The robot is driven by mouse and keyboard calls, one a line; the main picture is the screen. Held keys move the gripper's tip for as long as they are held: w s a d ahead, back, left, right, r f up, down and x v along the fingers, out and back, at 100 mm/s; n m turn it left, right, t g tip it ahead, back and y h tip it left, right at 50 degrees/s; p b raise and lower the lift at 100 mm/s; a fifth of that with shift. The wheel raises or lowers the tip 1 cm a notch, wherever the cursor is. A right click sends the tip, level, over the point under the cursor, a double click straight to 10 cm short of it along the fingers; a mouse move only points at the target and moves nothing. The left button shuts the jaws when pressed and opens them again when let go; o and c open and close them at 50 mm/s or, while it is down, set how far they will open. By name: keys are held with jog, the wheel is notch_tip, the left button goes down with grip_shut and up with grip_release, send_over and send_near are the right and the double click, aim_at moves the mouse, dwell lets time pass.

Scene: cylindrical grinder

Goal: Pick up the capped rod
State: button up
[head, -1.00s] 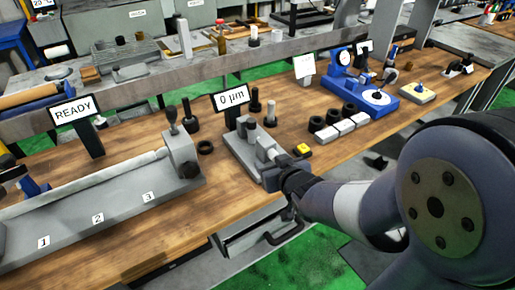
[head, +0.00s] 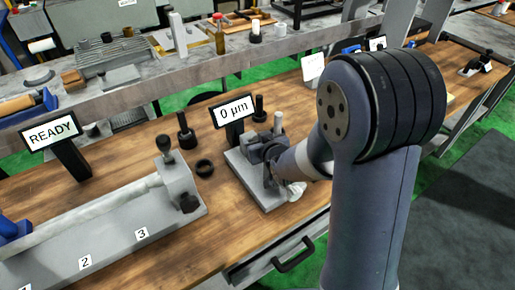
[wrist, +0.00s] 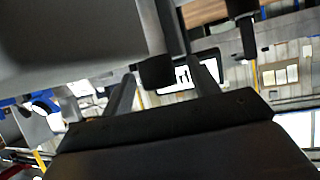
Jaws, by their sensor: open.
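My gripper (head: 270,158) is at the grey gauge fixture (head: 240,170) in the head view, partly hidden by my arm. In the wrist view my gripper's two fingers (wrist: 163,86) are apart. A grey rod with a dark capped end (wrist: 157,70) shows between or just beyond them, likely the capped rod; I see no contact. In the head view a light upright cylinder (head: 278,122) stands at the fixture beside my gripper. I cannot tell whether it is the same piece.
The "0 µm" display (head: 233,110) stands behind the fixture, with dark posts (head: 185,130) (head: 259,108) nearby. A dark ring (head: 204,168) lies left of the fixture. The long grey rod holder (head: 110,225) and READY sign (head: 52,133) are further left.

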jog(key=shift+c, duration=0.5)
jog(key=shift+w, duration=0.1)
grip_shut()
